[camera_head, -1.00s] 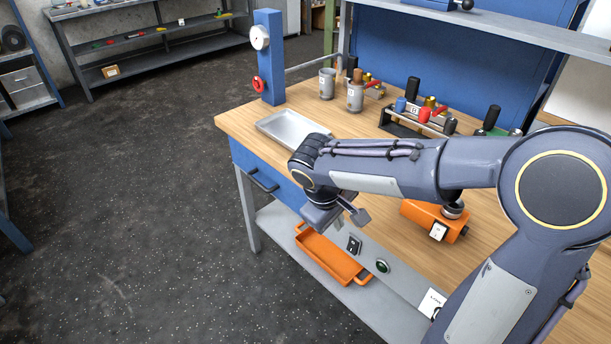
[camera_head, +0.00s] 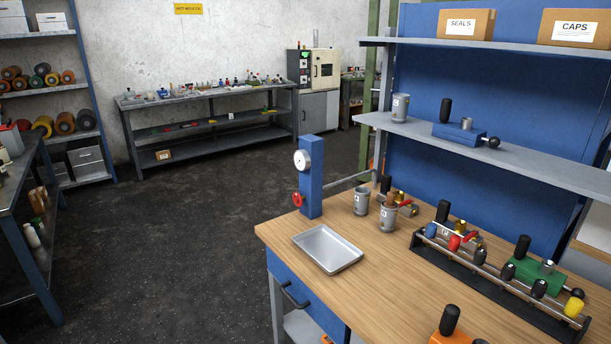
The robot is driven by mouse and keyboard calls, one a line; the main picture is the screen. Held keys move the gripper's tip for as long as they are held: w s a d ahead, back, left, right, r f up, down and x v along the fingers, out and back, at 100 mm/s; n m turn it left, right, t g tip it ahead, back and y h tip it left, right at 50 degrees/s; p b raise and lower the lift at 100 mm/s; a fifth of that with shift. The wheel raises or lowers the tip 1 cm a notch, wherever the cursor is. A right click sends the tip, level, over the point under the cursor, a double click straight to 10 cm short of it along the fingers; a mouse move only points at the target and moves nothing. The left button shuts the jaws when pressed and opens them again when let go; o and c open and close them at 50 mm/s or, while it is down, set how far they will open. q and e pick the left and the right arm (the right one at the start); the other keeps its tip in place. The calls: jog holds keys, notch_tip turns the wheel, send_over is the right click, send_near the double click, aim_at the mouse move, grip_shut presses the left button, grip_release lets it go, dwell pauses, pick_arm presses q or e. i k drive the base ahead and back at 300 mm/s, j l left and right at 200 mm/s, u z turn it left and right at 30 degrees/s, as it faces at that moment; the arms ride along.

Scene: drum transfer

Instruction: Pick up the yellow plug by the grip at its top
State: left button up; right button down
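A small yellow piece (camera_head: 574,305), which looks like the yellow plug, sits at the right end of the black rack (camera_head: 460,274) on the wooden bench. A dark rounded top shows just above it, and its lower part is hard to make out. Neither of my grippers is in this view, so I cannot see where they are relative to the plug.
Beside the yellow piece are black-handled parts and a green block (camera_head: 537,276). An orange block (camera_head: 450,330) with a black handle stands at the bottom edge. A metal tray (camera_head: 327,249) is empty. Bare wood lies between tray and rack.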

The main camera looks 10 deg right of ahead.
aim_at(574, 306)
jog(key=z, duration=2.2)
